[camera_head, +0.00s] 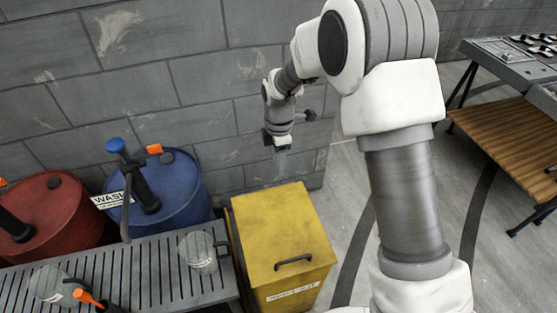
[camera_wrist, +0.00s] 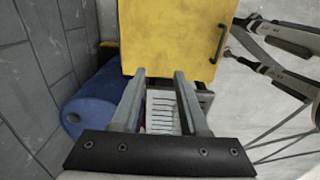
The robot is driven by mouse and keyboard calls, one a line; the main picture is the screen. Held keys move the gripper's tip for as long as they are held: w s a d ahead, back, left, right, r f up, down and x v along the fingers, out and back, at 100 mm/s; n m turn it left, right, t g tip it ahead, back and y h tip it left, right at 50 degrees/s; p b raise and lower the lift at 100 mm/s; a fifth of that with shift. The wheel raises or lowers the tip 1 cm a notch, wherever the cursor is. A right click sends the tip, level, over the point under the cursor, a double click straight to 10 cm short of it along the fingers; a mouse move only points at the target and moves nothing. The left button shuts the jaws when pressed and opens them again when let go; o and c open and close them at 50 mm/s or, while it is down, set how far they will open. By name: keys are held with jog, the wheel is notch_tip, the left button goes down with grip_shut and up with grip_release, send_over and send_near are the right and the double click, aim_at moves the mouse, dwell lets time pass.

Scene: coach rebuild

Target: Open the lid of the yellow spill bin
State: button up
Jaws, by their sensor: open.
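The yellow spill bin (camera_head: 302,288) stands on the floor right of the slatted bench, with a label on its front. Its yellow lid (camera_head: 278,228) is shut and has a dark bar handle (camera_head: 293,262) near the front edge. In the wrist view the lid (camera_wrist: 175,40) fills the top middle, with the handle (camera_wrist: 221,43) at its right. My gripper (camera_head: 281,158) is above the bin's back edge, near the wall. In the wrist view my gripper (camera_wrist: 160,75) is open, its two fingers apart and nothing between them. It is away from the handle.
A blue drum (camera_head: 172,190) and a red drum (camera_head: 55,215) stand along the block wall at left. A wooden-shelved table (camera_head: 510,140) is at right. Bare floor lies right of the bin.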

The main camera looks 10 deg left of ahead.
grip_shut()
dwell(0.3)
jog(key=c, duration=0.6)
grip_release()
jog(key=shift+c, duration=0.2)
jog(key=o, duration=0.6)
jog(key=shift+o, duration=0.2)
notch_tip(320, 180, up, 18)
jog(key=shift+s+f, duration=0.2)
jog(key=shift+f, duration=0.05)
jog(key=shift+d, duration=0.1)
